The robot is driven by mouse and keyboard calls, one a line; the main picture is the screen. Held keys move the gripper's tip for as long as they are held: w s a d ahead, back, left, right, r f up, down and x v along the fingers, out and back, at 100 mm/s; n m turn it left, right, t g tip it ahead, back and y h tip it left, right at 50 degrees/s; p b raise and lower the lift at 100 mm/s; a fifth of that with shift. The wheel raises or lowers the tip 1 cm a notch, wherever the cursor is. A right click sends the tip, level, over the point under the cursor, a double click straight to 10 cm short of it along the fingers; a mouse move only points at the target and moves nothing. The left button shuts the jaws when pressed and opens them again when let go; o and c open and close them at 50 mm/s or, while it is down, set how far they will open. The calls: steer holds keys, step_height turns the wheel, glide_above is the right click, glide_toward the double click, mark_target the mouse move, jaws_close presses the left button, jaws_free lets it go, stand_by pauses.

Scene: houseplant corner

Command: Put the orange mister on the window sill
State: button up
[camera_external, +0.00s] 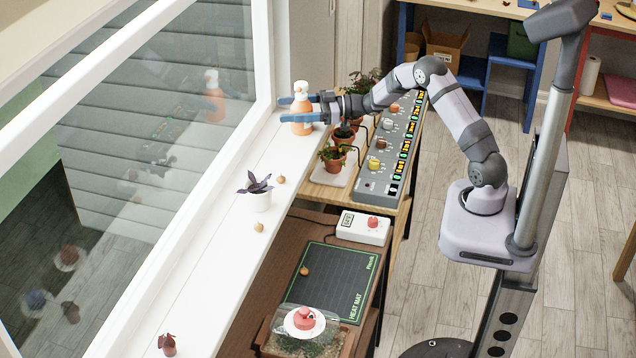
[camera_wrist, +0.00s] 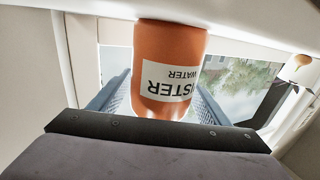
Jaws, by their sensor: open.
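The orange mister (camera_external: 302,107) with a white top stands upright on the white window sill (camera_external: 226,232), near its far end by the window frame. In the wrist view the mister (camera_wrist: 168,62) fills the middle, its label upside down. My gripper (camera_external: 290,109) reaches over the sill from the right, with its blue fingers on either side of the mister. The fingers are open around it. In the wrist view my gripper (camera_wrist: 160,98) shows a finger at each side of the bottle. Whether a finger touches the bottle I cannot tell.
A white pot with a purple plant (camera_external: 259,197) stands mid-sill, with small round brown things near it. A small reddish pot (camera_external: 167,344) is at the near end. Potted plants (camera_external: 334,158) and a grey control panel (camera_external: 388,150) sit under my arm. The heat mat (camera_external: 334,283) lies lower.

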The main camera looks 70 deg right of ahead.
steer(key=b+v, duration=0.2)
steer(key=v, duration=1)
steer(key=w+d+r+m+h+p, duration=0.1)
steer(key=d+r+m+h+p, duration=0.15)
steer(key=d+m+h, duration=0.35)
steer(key=s+a+f+g+h+p, duration=0.1)
steer(key=s+a+f+g+h, duration=0.1)
steer(key=s+a+f+g, duration=0.5)
steer(key=s+a+f+g+h+p, duration=0.1)
steer(key=s+a+f+g, duration=0.2)
steer(key=a, duration=0.6)
steer(key=s+a+f+g+y, duration=0.1)
steer(key=s+a+g, duration=0.2)
steer(key=s+a, duration=0.3)
steer(key=s+a+f+n+g+y+p, duration=0.1)
steer(key=s+a+g, duration=0.2)
steer(key=s, duration=0.9)
steer(key=a, duration=0.3)
steer(key=shift+g, duration=0.3)
